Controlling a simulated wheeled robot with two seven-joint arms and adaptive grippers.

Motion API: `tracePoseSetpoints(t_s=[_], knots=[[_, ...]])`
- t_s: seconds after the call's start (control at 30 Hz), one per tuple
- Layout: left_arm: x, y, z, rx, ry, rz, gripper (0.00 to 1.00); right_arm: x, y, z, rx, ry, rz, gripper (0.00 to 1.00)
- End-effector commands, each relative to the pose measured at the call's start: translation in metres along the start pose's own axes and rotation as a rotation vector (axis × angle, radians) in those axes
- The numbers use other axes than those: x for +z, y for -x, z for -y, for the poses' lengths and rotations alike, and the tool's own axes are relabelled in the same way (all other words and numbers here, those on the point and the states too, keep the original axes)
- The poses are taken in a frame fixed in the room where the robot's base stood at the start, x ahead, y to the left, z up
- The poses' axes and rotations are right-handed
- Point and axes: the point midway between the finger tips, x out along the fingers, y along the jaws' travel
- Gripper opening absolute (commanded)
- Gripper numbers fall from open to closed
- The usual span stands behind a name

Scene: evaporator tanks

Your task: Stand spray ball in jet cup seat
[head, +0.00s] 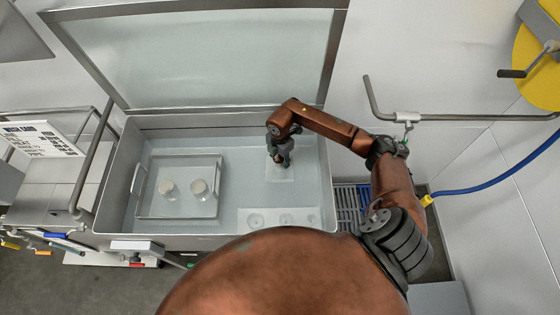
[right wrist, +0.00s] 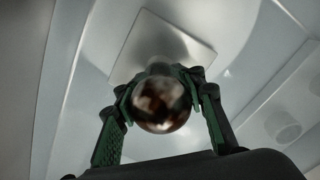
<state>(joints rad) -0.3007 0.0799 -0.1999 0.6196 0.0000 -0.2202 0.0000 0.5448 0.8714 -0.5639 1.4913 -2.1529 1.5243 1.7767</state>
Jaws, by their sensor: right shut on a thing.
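The spray ball (right wrist: 162,104) is a shiny, mirror-like ball in the right wrist view. My right gripper (right wrist: 160,95) is shut on it, with green-padded fingers on both sides. In the head view my right gripper (head: 281,160) points down over a pale square plate (head: 282,174) inside the tank; the ball is mostly hidden there. The square plate also shows behind the ball in the right wrist view (right wrist: 185,38). A pale strip with round cup-like seats (head: 270,217) lies at the tank's front. Which one is the jet cup seat I cannot tell. My left gripper is out of view.
A tray (head: 150,212) with side handles stands at the left in the tank (head: 235,143), holding two round pale-topped items (head: 198,187). The raised lid (head: 200,60) stands behind. A rail (head: 455,117) and blue hose (head: 490,185) are at the right.

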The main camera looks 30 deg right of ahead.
Motion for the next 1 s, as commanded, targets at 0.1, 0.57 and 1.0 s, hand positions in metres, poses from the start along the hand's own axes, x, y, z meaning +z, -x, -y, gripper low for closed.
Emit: tracePoseSetpoints(t_s=[0.1, 0.57, 1.0], knots=[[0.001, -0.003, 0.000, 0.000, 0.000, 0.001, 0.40, -0.004, -0.017, 0.004, -0.009, 0.002, -0.001, 0.00], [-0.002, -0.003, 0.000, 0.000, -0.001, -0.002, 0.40, -0.003, -0.015, 0.005, -0.010, 0.001, -0.003, 0.55], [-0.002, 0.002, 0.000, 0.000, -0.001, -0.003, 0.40, -0.002, -0.001, 0.003, -0.004, 0.001, 0.000, 0.55]])
